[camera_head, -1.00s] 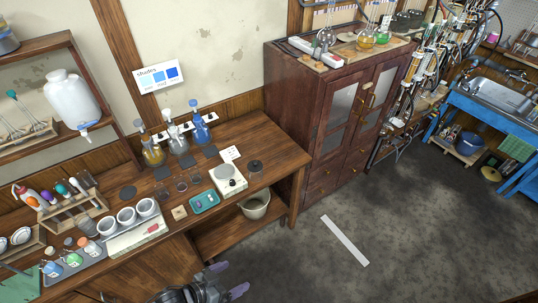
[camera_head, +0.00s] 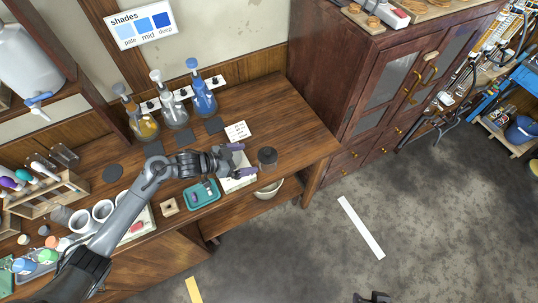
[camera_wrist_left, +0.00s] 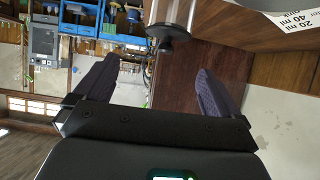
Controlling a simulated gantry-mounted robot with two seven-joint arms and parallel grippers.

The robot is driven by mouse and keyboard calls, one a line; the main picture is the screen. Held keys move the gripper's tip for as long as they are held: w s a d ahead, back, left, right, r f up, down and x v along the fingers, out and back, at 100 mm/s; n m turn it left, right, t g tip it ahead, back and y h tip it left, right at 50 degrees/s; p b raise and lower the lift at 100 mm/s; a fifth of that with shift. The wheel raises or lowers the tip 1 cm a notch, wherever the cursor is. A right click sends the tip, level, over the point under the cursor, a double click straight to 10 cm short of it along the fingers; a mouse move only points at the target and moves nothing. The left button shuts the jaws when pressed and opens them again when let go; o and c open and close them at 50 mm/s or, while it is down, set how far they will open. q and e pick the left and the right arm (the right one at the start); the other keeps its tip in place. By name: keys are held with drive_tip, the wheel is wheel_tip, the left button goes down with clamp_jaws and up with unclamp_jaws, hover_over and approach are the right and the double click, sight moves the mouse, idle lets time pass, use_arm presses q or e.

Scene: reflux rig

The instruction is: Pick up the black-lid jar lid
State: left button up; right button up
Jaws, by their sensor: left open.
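The black-lid jar lid (camera_head: 267,155) is a dark round lid with a small knob, at the right end of the wooden bench (camera_head: 285,120). In the left wrist view the black lid (camera_wrist_left: 168,36) appears ahead, between the lines of the two fingers, with clear glass by it. My left gripper (camera_head: 241,159) is open, its purple fingers spread toward the lid from the left. It is apart from the lid, and in the wrist view (camera_wrist_left: 157,68) nothing is between its fingertips. A dark part at the bottom edge may be my right gripper (camera_head: 372,298); its jaws cannot be made out.
A white device (camera_head: 236,184) is partly under my left gripper, with a teal tray (camera_head: 201,195) to its left. A printed card (camera_head: 237,131) lies behind. Flasks, including a blue one (camera_head: 204,100), stand at the back. A wooden cabinet (camera_head: 345,60) rises to the right.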

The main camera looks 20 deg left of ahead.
sight(265, 152)
use_arm(q)
drive_tip(key=x, duration=0.4)
drive_tip(key=shift+w+d+r, duration=0.1)
drive_tip(key=shift+w+r, duration=0.1)
drive_tip(key=shift+w, duration=0.35)
drive_tip(key=shift+a+x, duration=0.2)
drive_tip(key=shift+x, duration=2.85)
drive_tip(key=shift+w, duration=0.2)
drive_tip(key=shift+f, duration=0.2)
drive_tip(key=c, duration=1.8)
